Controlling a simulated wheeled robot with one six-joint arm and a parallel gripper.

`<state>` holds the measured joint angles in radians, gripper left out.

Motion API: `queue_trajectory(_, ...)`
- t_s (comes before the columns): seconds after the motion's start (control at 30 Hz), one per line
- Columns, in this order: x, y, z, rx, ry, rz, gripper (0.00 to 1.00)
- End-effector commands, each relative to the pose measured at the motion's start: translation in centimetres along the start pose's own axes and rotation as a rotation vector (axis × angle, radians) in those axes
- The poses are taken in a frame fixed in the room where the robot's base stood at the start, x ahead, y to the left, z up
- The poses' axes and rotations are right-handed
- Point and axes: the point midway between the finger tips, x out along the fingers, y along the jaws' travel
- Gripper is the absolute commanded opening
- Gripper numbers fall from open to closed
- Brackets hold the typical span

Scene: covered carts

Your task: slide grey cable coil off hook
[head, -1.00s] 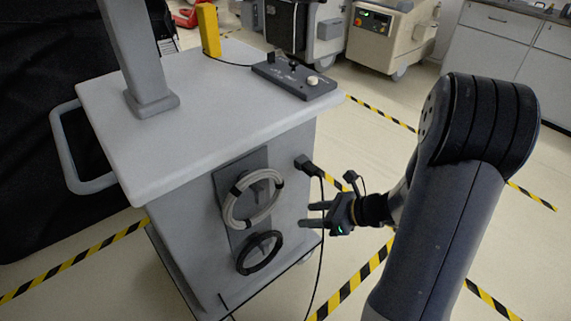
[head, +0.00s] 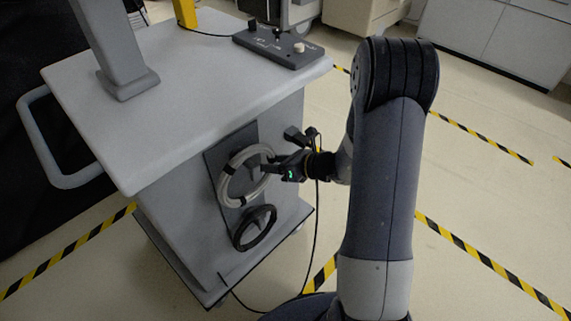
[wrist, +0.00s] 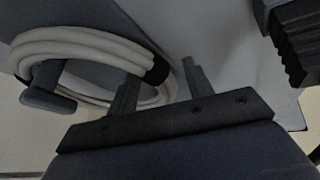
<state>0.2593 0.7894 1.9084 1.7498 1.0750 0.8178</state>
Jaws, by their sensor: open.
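The grey cable coil (head: 223,180) hangs on the upper hook of a dark plate on the cart's side. In the wrist view the coil (wrist: 85,40) is a bundle of pale loops with a black tie, and the grey hook (wrist: 48,98) shows inside its ring. My gripper (head: 268,164) is at the coil's right side. In the wrist view my gripper (wrist: 160,70) is open, with its left finger over the ring's inside and its right finger outside. The tied side of the coil lies between the fingers. I cannot tell whether either finger touches it.
A black coil (head: 239,235) hangs just below. A dark plug (head: 298,136) with a hanging black cable sticks out above my gripper; a ribbed dark part (wrist: 296,42) shows at the wrist view's right. The cart top (head: 190,100) overhangs above.

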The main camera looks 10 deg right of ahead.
Motion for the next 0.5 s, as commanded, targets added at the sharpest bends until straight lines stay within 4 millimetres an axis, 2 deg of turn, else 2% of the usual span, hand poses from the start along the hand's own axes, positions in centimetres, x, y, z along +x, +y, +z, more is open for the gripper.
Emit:
queue_trajectory(0.13, 0.77, 0.03, -0.01, -0.001, 0.001, 0.0, 0.49)
queue_trajectory(0.4, 0.83, 0.01, 0.02, -0.001, 0.001, -0.001, 0.49)
queue_trajectory(0.5, 0.82, 0.01, 0.01, -0.001, 0.001, -0.001, 0.4)
